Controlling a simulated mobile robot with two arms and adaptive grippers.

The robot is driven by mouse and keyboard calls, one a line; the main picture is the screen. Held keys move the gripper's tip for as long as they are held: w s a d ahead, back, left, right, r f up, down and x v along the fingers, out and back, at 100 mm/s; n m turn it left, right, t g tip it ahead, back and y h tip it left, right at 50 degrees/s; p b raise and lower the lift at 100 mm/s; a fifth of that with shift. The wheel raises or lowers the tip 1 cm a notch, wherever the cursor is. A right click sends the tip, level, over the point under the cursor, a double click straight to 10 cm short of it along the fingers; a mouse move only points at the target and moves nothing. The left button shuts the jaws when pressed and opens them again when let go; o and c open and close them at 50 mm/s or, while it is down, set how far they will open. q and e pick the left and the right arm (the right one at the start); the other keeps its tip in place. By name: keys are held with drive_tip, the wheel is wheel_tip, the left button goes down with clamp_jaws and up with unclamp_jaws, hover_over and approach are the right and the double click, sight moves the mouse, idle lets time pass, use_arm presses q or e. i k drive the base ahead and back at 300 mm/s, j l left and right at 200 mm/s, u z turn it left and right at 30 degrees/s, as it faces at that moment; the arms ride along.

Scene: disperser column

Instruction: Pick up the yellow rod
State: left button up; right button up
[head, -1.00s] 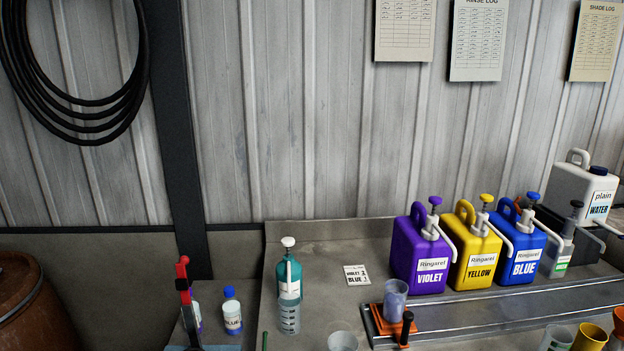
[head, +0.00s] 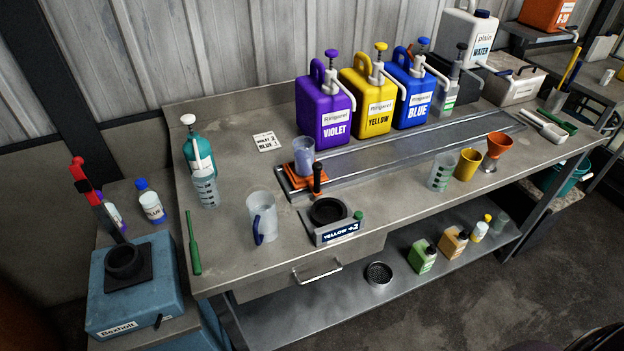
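A thin yellow rod (head: 571,70) stands tilted at the far right end of the bench in the head view. Its lower end is in a small grey holder (head: 556,99), where a dark stick stands beside it. The rod is small in the picture, and its lower end is hidden. Neither of my grippers is in view.
Violet (head: 322,112), yellow (head: 366,105) and blue (head: 413,92) pump jugs stand behind a metal rail (head: 400,150). White scoops (head: 541,124) and a green-handled tool (head: 557,123) lie near the rod. Cups and an orange funnel (head: 498,146) line the front right edge.

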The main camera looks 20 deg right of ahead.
sight(576, 52)
drive_tip(key=i+l+z, duration=0.1)
drive_tip(key=l+z, duration=0.4)
drive_tip(key=i+l+z, duration=0.15)
drive_tip(key=z, duration=0.3)
drive_tip(key=i+l+z, duration=0.4)
drive_tip(key=i+l, duration=1.5)
drive_tip(key=l+u, duration=0.1)
drive_tip(key=u, duration=2.9)
drive_tip(key=z, duration=2)
